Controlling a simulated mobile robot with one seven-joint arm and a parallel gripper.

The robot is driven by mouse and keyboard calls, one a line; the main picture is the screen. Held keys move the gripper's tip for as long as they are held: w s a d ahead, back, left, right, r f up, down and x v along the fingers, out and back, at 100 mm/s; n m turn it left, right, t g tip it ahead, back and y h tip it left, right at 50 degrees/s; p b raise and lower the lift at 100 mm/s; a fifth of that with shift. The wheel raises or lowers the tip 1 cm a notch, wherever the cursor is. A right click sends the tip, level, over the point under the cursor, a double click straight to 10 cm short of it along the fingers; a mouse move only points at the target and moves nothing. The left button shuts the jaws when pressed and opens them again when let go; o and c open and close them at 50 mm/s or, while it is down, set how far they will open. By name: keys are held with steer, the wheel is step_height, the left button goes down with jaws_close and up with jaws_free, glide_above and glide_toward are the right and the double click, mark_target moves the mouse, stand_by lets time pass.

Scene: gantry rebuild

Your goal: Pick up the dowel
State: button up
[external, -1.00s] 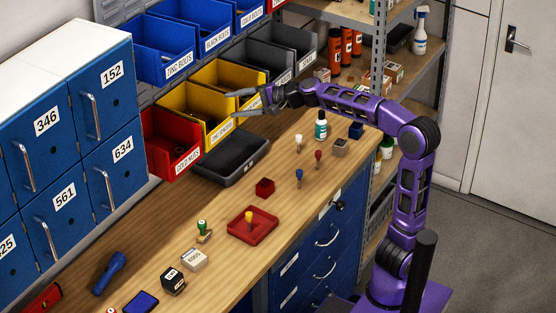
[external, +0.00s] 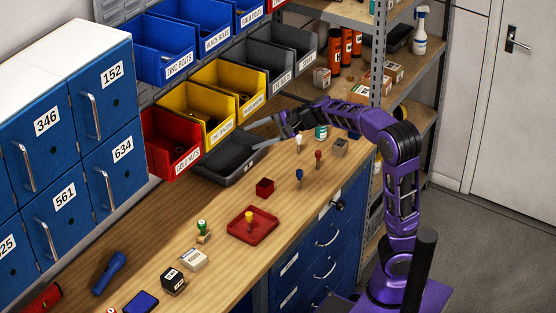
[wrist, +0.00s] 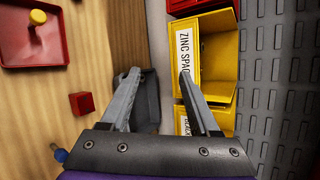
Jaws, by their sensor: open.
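No plain rod that I can surely call the dowel shows. Several small pegs with coloured heads stand on the bench: a yellow-headed peg (external: 249,216) in the red tray (external: 233,238), a blue-headed peg (external: 299,175), a red-headed peg (external: 318,156) and a white-headed peg (external: 298,141). I cannot tell whether one of them is the dowel. My gripper (external: 252,137) is open and empty above the back of the bench, near the dark grey bin (external: 225,168). In the wrist view my fingers (wrist: 160,72) are spread with nothing between them; the yellow-headed peg (wrist: 36,17) is at upper left.
Yellow bins (external: 200,125) and a red bin (external: 172,150) line the back wall close to my fingers. A red cube (external: 265,187) sits on the bench. Blue lockers (external: 110,95) stand left. Bare wood lies around the red tray.

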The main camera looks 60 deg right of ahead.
steer(key=s+d+f+m+y, duration=0.1)
steer(key=s+f+m, duration=0.1)
steer(key=s+f, duration=0.2)
steer(key=s+d+f+m+y, duration=0.1)
steer(key=s+d+f+m, duration=0.1)
steer(key=s+f, duration=0.3)
steer(key=s+d+f+m+y+p, duration=0.1)
steer(key=s+f, duration=0.3)
steer(key=f, duration=0.4)
steer(key=shift+s+d+f+m, duration=0.15)
steer(key=shift+d+f+m, duration=0.15)
steer(key=shift+d+m, duration=0.35)
steer(key=s+d+m+t, duration=0.3)
steer(key=s+m+t, duration=0.2)
steer(key=s+m, duration=0.1)
steer(key=m+t+h, duration=0.2)
steer(key=m+h, duration=0.3)
steer(key=h, duration=0.1)
glide_toward(298, 170)
steer(key=shift+n, duration=0.25)
steer(key=w, duration=0.4)
steer(key=w+a+p, duration=0.1)
steer(key=w, duration=0.7)
steer(key=shift+w+a+p, duration=0.15)
steer(key=shift+w+p, duration=0.05)
steer(key=shift+p, duration=0.15)
jaws_close()
